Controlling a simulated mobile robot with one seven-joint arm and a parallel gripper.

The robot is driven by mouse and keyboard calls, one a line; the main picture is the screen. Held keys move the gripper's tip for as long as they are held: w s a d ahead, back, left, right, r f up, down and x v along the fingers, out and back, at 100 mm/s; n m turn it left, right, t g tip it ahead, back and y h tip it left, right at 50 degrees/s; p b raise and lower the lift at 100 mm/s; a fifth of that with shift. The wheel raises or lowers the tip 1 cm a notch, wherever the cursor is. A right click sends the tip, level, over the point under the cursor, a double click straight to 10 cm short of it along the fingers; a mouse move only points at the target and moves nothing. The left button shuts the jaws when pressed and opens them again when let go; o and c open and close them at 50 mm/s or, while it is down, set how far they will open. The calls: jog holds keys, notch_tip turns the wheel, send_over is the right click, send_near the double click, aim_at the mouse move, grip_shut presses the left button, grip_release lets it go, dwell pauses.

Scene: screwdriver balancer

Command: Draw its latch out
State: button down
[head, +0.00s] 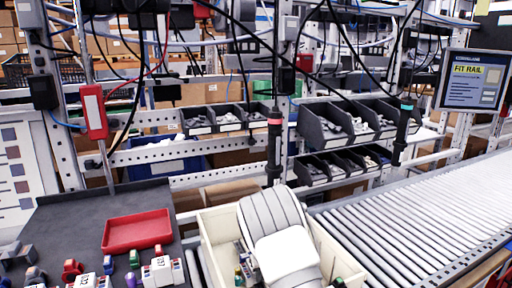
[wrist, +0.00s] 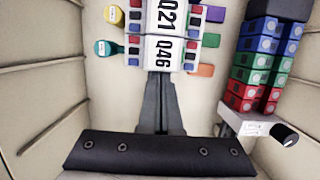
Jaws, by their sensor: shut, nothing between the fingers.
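In the wrist view my gripper (wrist: 161,76) is shut and empty, its two dark fingers side by side. The fingertips are at the near edge of a white module marked Q46 (wrist: 162,52); whether they touch it I cannot tell. A second white module, marked Q21 (wrist: 166,18), sits directly beyond it. Both have red and blue terminals along their sides. No latch can be made out clearly; the fingers may cover it. In the head view my arm reaches down into a cream tote (head: 211,222), and my gripper is hidden there.
In the wrist view, a terminal block (wrist: 262,62) in blue, green and red stands at right on a grey base with a black knob (wrist: 285,135). Yellow and teal plugs lie left of the modules. A red tray (head: 137,232) and a roller conveyor (head: 420,220) flank the tote.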

jog(key=shift+s+d, duration=0.2)
jog(key=shift+s, duration=0.25)
dwell(0.4)
jog(key=shift+r, duration=0.15)
jog(key=shift+p+v, duration=0.85)
jog(key=shift+p, duration=0.15)
jog(key=shift+w, duration=0.2)
jog(key=w+a+p+v, duration=0.1)
jog(key=w+p+v, duration=0.1)
jog(key=p+v, duration=0.8)
jog(key=v, duration=0.2)
jog(key=shift+r, duration=0.25)
jog(key=shift+d, duration=0.1)
